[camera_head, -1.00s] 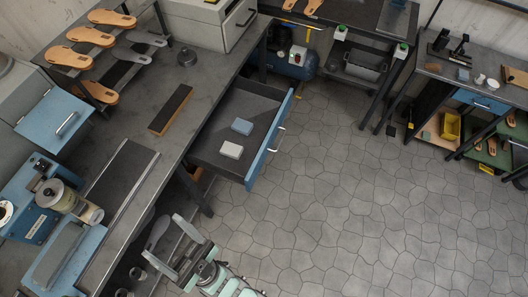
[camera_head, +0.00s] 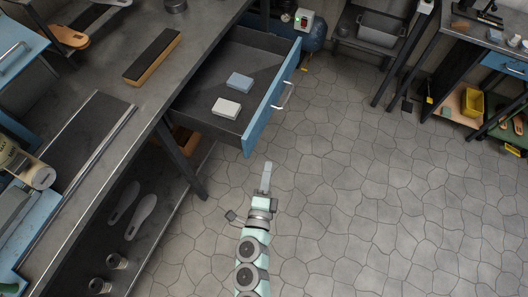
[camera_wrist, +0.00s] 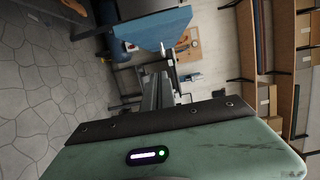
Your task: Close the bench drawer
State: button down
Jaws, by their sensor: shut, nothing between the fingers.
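The bench drawer (camera_head: 225,75) is pulled out from the workbench, with its blue front panel (camera_head: 270,97) facing right and a silver handle (camera_head: 282,97) on it. In the wrist view, my gripper (camera_wrist: 160,88) points toward a blue panel (camera_wrist: 150,32), which seems to be the drawer front.
The workbench top (camera_head: 80,60) lies left of the drawer, with a black-topped wooden block (camera_head: 152,57) on it. A bench leg (camera_head: 185,160) stands left of my gripper, beside a lower shelf with grey soles (camera_head: 141,216). The tiled floor (camera_head: 370,190) to the right is clear.

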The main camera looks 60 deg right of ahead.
aim_at(259, 130)
jog(key=w+d+b, duration=0.1)
jog(key=w+d, duration=0.6)
jog(key=d, duration=0.1)
jog(key=shift+w, duration=0.15)
jog(key=shift+r, duration=0.1)
jog(key=shift+w, duration=0.6)
jog(key=w+a+b, duration=0.1)
jog(key=w, duration=0.6)
jog(key=w+a+b, duration=0.1)
jog(key=w+b, duration=0.1)
jog(key=w, duration=0.6)
jog(key=w+b, duration=0.1)
jog(key=w, duration=0.7)
jog(key=shift+a+b, duration=0.35)
jog(key=shift+a, duration=0.05)
